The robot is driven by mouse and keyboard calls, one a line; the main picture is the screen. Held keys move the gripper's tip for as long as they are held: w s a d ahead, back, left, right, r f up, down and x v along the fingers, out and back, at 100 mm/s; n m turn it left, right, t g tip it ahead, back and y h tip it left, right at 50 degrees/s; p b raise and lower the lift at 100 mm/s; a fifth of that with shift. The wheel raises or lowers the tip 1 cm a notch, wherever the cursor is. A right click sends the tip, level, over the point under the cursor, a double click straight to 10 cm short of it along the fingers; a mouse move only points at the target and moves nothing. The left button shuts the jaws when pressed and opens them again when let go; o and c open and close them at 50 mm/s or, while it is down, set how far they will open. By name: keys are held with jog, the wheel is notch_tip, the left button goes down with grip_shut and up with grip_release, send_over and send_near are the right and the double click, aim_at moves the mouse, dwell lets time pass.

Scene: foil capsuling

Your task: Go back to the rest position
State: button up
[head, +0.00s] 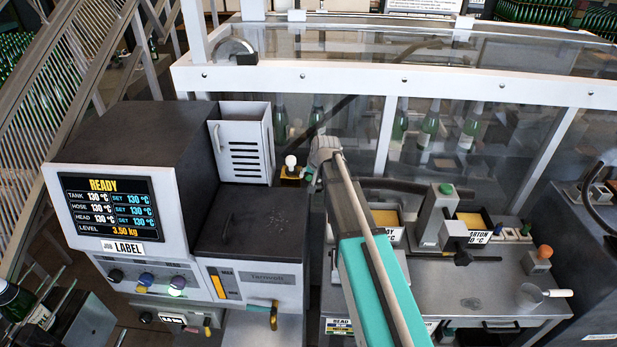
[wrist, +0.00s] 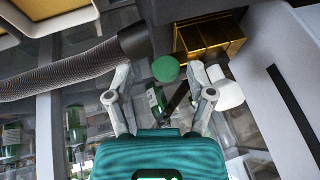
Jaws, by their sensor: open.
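My gripper (head: 325,150) is at the far end of my teal and grey arm in the head view, near the clear-panelled enclosure and right of the grey machine. In the wrist view my gripper (wrist: 160,78) has its two grey fingers spread apart, open. A round green disc (wrist: 166,69) shows between and beyond the fingertips; I cannot tell whether it is near them or farther off. No held object can be made out.
The grey melter (head: 120,185) with a READY screen stands at left. A brass block (wrist: 210,35) and a dark ribbed hose (wrist: 75,75) lie close to the fingers. Bottles (head: 430,125) stand behind the clear panels.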

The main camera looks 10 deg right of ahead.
jog(key=shift+a, duration=0.1)
jog(key=shift+s, duration=0.2)
jog(key=s+f+n+g+h, duration=0.2)
jog(key=s+n+g, duration=0.15)
jog(key=s, duration=2.15)
notch_tip(320, 180, down, 8)
jog(key=s+d+g+b, duration=0.1)
jog(key=s+b, duration=0.1)
jog(key=b, duration=0.6)
jog(key=shift+f+g, duration=0.25)
jog(key=shift+g, duration=0.1)
